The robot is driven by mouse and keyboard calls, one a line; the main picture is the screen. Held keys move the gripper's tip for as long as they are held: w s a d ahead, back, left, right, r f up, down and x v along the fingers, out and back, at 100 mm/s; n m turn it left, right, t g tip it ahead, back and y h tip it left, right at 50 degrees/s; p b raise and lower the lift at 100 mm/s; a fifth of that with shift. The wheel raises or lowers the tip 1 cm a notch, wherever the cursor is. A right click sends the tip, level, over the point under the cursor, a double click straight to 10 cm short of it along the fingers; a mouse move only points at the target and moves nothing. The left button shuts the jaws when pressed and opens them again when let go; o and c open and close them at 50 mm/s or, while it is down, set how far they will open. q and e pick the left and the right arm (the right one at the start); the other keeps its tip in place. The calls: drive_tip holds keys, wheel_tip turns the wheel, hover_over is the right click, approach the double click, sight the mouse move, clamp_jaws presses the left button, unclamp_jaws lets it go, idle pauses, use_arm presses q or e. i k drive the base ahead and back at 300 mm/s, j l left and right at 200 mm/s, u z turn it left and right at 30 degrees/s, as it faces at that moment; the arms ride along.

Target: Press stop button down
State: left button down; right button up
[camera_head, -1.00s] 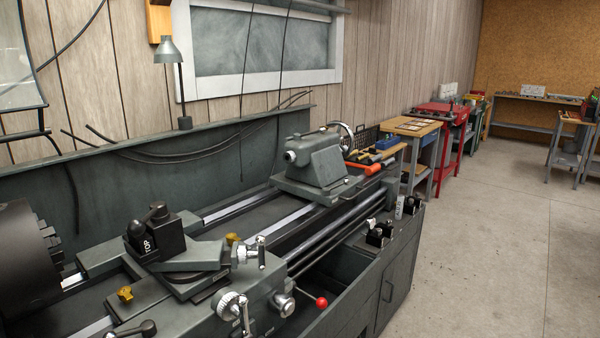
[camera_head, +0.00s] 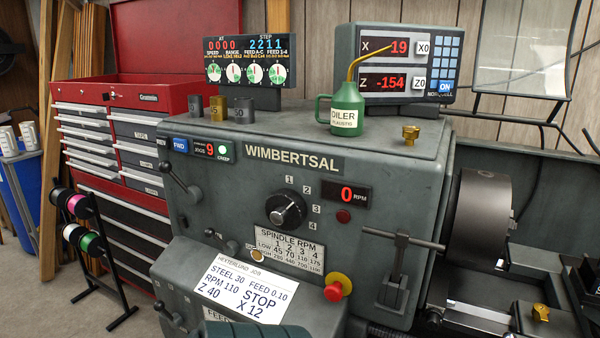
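The stop button (camera_head: 337,287) is a red mushroom head with a yellow collar. It sits on the front of the grey lathe headstock (camera_head: 390,190), low and right of the middle, beside the white job card (camera_head: 246,293). Its red head stands out from the panel, and nothing covers it. Neither of my grippers is in view.
A green oil can (camera_head: 347,110) and a digital readout (camera_head: 405,62) stand on the headstock. The chuck (camera_head: 480,220) and a lever (camera_head: 400,262) are to the right. A red tool chest (camera_head: 115,130) and spool rack (camera_head: 90,240) are left. Floor shows at lower left.

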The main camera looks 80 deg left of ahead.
sight(332, 292)
drive_tip(key=u, duration=2.4)
